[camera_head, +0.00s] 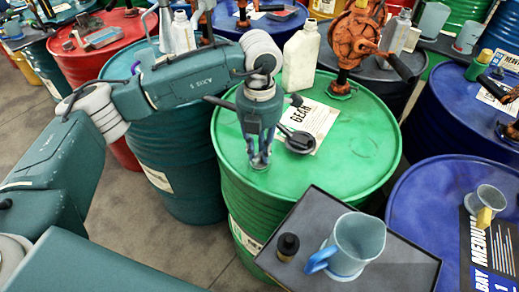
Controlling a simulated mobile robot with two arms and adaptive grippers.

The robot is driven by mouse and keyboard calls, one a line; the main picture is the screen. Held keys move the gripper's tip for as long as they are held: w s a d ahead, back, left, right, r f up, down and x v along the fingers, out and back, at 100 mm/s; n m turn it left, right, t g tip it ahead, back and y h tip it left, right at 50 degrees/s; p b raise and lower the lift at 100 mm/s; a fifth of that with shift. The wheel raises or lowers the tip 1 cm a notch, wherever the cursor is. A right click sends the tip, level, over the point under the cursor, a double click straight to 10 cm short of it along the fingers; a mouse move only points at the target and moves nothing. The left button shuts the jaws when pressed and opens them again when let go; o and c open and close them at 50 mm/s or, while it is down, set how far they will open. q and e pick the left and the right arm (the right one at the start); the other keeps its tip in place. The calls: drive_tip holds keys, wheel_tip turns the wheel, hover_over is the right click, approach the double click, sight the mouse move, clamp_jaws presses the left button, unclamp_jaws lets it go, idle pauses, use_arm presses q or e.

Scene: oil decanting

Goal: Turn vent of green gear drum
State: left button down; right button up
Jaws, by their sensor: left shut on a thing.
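The green gear drum (358,150) stands in the middle of the view, with a paper marked GEAR (318,119) on its lid. My left gripper (260,160) reaches down to the near left part of this lid, fingers pointing down. It is shut on the drum's vent, which the fingertips mostly hide, so how far it is turned cannot be told. My right gripper is not in view.
A dark round tool (300,143) lies right of the gripper. A white bottle (301,58) and an orange pump (355,38) stand at the lid's back. In front, a black tray (408,268) holds a clear jug (358,243) and a small dark bottle (288,244). Other drums crowd around.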

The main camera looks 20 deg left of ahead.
use_arm(q)
drive_tip(key=shift+r, duration=0.1)
drive_tip(key=c, duration=1.5)
unclamp_jaws()
drive_tip(key=shift+c, duration=0.2)
wheel_tip(320, 180, up, 12)
